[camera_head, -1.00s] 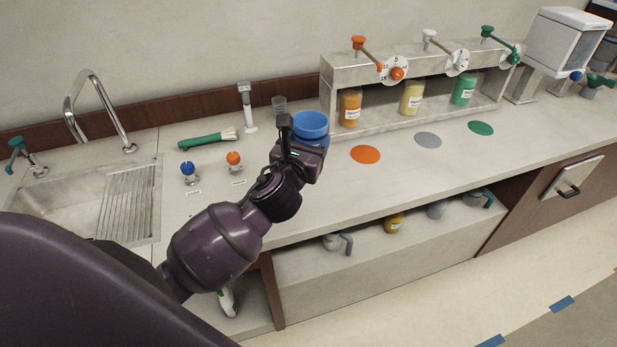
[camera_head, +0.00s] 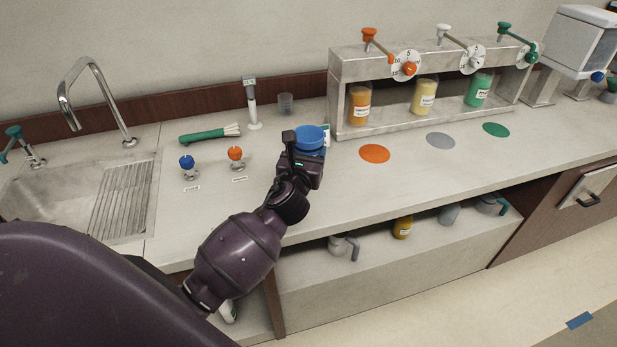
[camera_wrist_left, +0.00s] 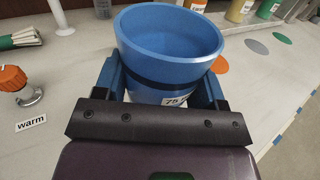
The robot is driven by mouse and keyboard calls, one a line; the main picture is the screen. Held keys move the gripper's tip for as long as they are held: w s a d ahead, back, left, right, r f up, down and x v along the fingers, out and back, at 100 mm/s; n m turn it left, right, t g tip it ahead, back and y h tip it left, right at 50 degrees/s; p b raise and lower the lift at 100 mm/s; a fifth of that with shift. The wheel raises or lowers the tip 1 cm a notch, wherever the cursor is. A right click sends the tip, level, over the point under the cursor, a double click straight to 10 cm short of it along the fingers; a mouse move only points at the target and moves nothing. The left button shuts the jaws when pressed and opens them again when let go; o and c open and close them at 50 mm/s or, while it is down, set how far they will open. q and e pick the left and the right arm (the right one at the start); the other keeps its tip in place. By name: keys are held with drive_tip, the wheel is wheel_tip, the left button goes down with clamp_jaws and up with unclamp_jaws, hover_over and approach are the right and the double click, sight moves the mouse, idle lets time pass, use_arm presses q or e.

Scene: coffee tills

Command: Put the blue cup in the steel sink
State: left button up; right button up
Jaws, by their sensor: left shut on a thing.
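The blue cup (camera_head: 309,138) is upright and held in my left gripper (camera_head: 305,150), over the counter left of the dispenser. In the left wrist view the blue cup (camera_wrist_left: 170,45) stands between the two blue fingers of the left gripper (camera_wrist_left: 166,88). It has a dark band and a label reading 75, and its inside looks empty. The steel sink (camera_head: 40,195) is at the left of the counter, with a ribbed drainer (camera_head: 122,198) on its right side. My left arm hides part of the sink's front. My right gripper is in neither view.
A curved tap (camera_head: 90,95) stands behind the sink. A blue knob (camera_head: 187,162) and an orange knob (camera_head: 236,154) stand between sink and cup. A green-handled brush (camera_head: 205,134) lies behind them. The dispenser (camera_head: 342,75) with several bottles is at right.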

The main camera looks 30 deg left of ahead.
use_arm(q)
wheel_tip(320, 180, down, 2)
drive_tip(key=shift+f, duration=0.15)
drive_tip(key=shift+f+b, duration=0.35)
drive_tip(key=shift+b, duration=0.05)
wheel_tip(320, 180, down, 4)
drive_tip(key=shift+r+b, duration=0.2)
drive_tip(key=shift+b, duration=0.55)
drive_tip(key=shift+f, duration=0.2)
drive_tip(key=shift+r, duration=0.15)
drive_tip(key=o, duration=0.9)
drive_tip(key=shift+o, duration=0.2)
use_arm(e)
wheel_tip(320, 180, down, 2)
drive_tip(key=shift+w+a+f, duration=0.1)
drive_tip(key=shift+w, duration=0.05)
